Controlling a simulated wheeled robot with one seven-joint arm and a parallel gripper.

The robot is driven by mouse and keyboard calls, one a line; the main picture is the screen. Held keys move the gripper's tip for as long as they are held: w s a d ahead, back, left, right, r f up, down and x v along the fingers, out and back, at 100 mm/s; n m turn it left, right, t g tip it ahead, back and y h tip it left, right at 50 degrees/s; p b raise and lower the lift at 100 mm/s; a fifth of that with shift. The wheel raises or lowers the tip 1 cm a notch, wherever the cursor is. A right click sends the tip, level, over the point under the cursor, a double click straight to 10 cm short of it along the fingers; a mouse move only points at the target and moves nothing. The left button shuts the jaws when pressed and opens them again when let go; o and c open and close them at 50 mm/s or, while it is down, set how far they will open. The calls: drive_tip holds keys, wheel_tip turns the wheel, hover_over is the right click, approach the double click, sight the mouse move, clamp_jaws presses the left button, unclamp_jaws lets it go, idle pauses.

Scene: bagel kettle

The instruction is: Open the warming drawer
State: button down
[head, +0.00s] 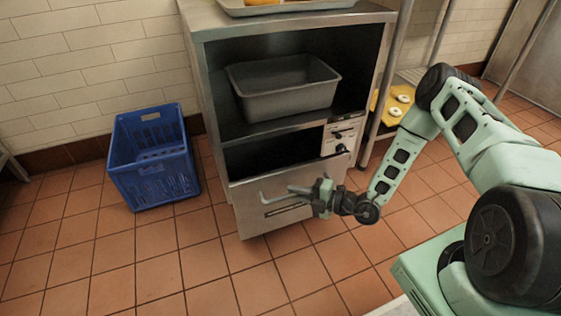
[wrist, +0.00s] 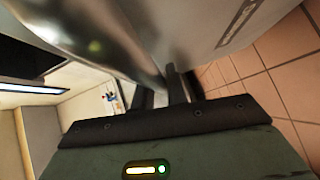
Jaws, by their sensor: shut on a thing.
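The warming drawer (head: 275,218) is the low steel front of the metal cabinet, with a dark slot in its face. A dark opening shows above its top edge; I cannot tell exactly how far the drawer stands out. Its bar handle (head: 276,195) runs across the front. My gripper (head: 318,194) is at the right part of the handle and shut on it. In the wrist view the handle (wrist: 120,35) is a large shiny bar crossing the upper left, with my gripper's dark fingers (wrist: 165,88) against it. The exact contact is partly hidden.
A grey pan (head: 284,88) sits in the cabinet's upper bay. A control panel (head: 343,138) is at the right above the drawer. A blue crate (head: 152,160) stands on the floor to the left. A shelf rack (head: 402,92) stands right. The tiled floor in front is clear.

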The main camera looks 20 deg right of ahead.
drive_tip(key=s+p, duration=0.6)
drive_tip(key=s, duration=1.4)
drive_tip(key=shift+s+p, duration=0.25)
drive_tip(key=shift+p, duration=0.05)
drive_tip(key=c, duration=1.4)
unclamp_jaws()
drive_tip(key=shift+d, duration=0.1)
drive_tip(key=p+v, duration=0.2)
drive_tip(key=v, duration=1.5)
drive_tip(key=shift+s+p, duration=0.2)
drive_tip(key=shift+p, duration=0.2)
